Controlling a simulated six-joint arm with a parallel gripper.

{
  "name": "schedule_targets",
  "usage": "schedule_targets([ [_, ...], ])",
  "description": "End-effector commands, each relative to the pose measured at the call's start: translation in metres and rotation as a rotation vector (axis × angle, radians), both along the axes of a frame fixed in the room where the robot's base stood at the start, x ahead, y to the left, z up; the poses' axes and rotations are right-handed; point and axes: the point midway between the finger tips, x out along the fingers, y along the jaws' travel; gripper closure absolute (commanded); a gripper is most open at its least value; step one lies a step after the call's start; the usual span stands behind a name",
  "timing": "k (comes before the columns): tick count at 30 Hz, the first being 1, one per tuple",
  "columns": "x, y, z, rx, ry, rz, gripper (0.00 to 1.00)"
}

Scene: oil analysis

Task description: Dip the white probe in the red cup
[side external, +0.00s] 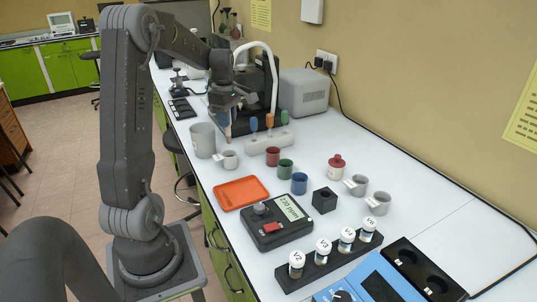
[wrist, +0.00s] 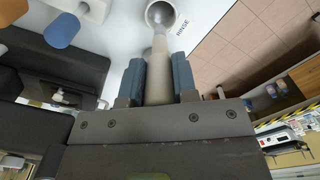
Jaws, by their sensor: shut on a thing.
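My gripper (side external: 228,106) hangs over the far left part of the bench, shut on the white probe. In the wrist view the pale probe (wrist: 158,78) stands between the two blue-grey fingers of my gripper (wrist: 158,82). Its narrow metallic tip points toward the mouth of a grey cup (wrist: 161,14) by the word RINSE; I cannot tell whether it is inside. In the side view the probe's lower end (side external: 228,129) points down, above the small grey cup. The red cup (side external: 272,156) stands open on the bench, right of and nearer than the probe.
A white rack (side external: 267,144) holds blue, orange and green probes. A large grey beaker (side external: 203,140) and small grey cup (side external: 230,161) stand at left. Green (side external: 285,169) and blue (side external: 299,184) cups adjoin the red one. An orange tray (side external: 240,193) and meter (side external: 278,222) are nearer.

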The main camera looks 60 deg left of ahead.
Motion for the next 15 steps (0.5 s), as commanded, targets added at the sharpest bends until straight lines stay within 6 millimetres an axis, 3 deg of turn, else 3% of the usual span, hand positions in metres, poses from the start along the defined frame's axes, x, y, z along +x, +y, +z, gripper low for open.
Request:
schedule_targets([
  [5,0.039,-0.009,0.001,-0.001,0.0,-0.009,0.97],
  [9,0.084,-0.025,0.003,0.0,0.0,-0.01,0.97],
  [15,0.124,-0.045,0.003,0.0,0.0,-0.005,0.97],
])
